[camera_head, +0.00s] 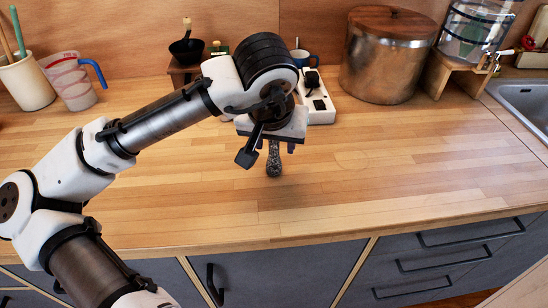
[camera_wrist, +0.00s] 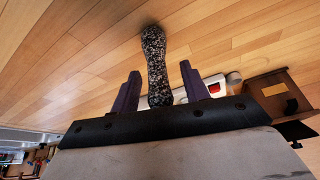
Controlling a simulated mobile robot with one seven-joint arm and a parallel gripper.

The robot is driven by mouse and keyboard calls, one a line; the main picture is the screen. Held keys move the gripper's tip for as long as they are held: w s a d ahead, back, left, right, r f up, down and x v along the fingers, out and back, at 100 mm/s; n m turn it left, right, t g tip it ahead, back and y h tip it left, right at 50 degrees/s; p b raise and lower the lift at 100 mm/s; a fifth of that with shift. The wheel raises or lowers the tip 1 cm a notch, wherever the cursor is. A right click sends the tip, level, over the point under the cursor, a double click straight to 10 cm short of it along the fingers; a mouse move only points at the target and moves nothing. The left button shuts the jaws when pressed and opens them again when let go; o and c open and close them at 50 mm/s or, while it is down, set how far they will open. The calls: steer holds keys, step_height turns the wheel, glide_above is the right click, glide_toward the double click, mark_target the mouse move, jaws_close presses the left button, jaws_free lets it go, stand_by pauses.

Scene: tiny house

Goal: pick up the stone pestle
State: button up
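The stone pestle (camera_head: 274,160) is a dark speckled grey rod on the wooden counter, partly hidden behind my gripper in the head view. In the wrist view the pestle (camera_wrist: 156,62) runs from the counter down between my two purple fingers. My gripper (camera_head: 275,146) points down over the counter, and its fingers are spread wide on either side of the pestle. In the wrist view my gripper (camera_wrist: 158,80) shows a gap between each finger and the pestle. The pestle's near end is hidden behind the gripper's edge.
A large metal pot (camera_head: 387,60) with a wooden lid stands to the right. A measuring cup (camera_head: 70,82) stands at the left. The counter's front (camera_head: 380,190) is clear.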

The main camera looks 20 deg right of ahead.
jaws_close()
